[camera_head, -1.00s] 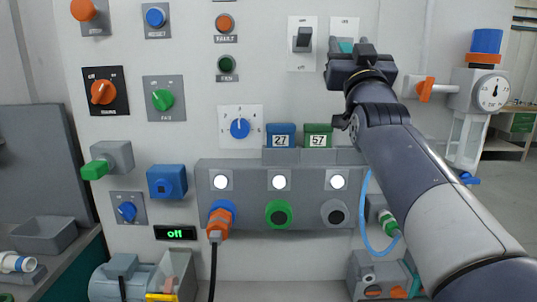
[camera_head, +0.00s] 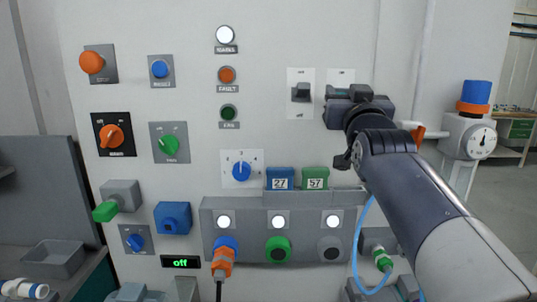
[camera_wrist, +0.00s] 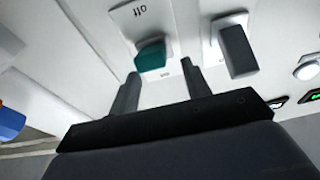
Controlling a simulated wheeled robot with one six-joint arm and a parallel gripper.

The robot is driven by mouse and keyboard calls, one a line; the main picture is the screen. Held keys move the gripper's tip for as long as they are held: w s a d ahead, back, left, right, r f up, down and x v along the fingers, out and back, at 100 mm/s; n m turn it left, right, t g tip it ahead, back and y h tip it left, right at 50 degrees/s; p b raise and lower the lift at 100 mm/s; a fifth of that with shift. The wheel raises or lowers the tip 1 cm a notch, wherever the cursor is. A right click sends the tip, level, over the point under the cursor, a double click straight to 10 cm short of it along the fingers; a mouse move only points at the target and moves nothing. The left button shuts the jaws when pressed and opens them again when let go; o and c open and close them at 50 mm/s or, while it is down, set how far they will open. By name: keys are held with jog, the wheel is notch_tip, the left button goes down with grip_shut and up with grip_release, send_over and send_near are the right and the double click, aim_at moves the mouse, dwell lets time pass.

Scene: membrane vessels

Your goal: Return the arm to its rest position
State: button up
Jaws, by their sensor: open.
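My arm reaches up from the lower right in the head view, in front of the white panel (camera_head: 270,130). My gripper (camera_head: 342,90) is at its upper end, in front of a switch plate on the panel. In the wrist view my gripper (camera_wrist: 160,82) has its two dark fingers spread apart with nothing between them. A teal switch (camera_wrist: 151,54) on a white plate lies just beyond the fingertips, apart from them as far as I can tell. In the head view this switch is mostly hidden behind my gripper.
A dark rocker switch (camera_head: 301,92) sits left of my gripper. Below are blue box 27 (camera_head: 280,178), green box 57 (camera_head: 315,179) and a grey socket housing (camera_head: 250,218). A blue hose (camera_head: 357,245) hangs beside my arm. A gauge (camera_head: 480,138) stands at right.

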jog(key=shift+w+r+g+p, duration=0.1)
jog(key=shift+r+g+p, duration=0.45)
jog(key=shift+p, duration=1.65)
jog(key=shift+w+r+g+p, duration=0.15)
jog(key=shift+g+p, duration=0.6)
jog(key=shift+p, duration=1.45)
jog(key=shift+s+f+p, duration=0.1)
jog(key=shift+p, duration=0.25)
jog(key=shift+s+a, duration=0.1)
